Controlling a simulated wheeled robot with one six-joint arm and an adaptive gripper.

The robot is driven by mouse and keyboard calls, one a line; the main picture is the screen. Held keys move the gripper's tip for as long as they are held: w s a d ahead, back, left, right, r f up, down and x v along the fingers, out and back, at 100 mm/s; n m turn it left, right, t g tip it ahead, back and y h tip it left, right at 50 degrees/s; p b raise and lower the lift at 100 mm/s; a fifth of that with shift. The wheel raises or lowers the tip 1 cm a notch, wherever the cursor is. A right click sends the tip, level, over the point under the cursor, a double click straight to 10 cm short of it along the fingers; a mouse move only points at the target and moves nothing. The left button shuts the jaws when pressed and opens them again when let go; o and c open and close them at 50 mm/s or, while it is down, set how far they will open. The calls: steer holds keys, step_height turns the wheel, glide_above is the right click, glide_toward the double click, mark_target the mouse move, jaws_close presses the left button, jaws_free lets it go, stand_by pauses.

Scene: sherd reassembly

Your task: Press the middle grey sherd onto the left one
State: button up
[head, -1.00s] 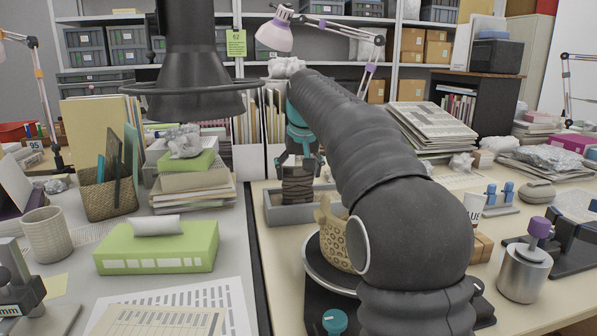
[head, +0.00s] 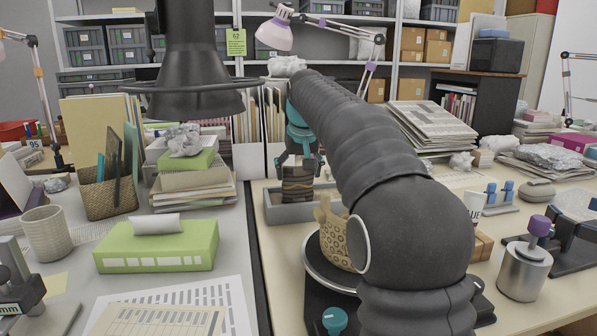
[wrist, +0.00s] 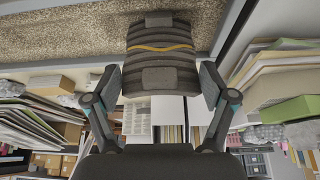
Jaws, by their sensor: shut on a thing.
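My gripper (wrist: 160,84) is shut on a dark grey ribbed sherd (wrist: 135,82), which fills the space between its two fingers in the wrist view. Beyond a wavy orange-yellow line lies more grey ribbed pottery (wrist: 160,30). The two parts look in contact along this line; whether it is glue or a mark, I cannot tell. In the head view my gripper (head: 300,162) points down and the grey pottery (head: 298,190) stands upright at the grey tray (head: 278,216). In the wrist view the tray's grainy brown fill (wrist: 60,35) shows. I cannot make out a separate third sherd.
A tan patterned pot (head: 334,238) stands on a dark round turntable (head: 320,272) in front of the tray, partly behind my arm. A green box (head: 157,248) and a woven basket (head: 105,199) are on the left table. A metal cylinder (head: 524,273) stands at right.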

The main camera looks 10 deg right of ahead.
steer(key=o, duration=0.7)
steer(key=shift+f, duration=0.1)
steer(key=v, duration=1.2)
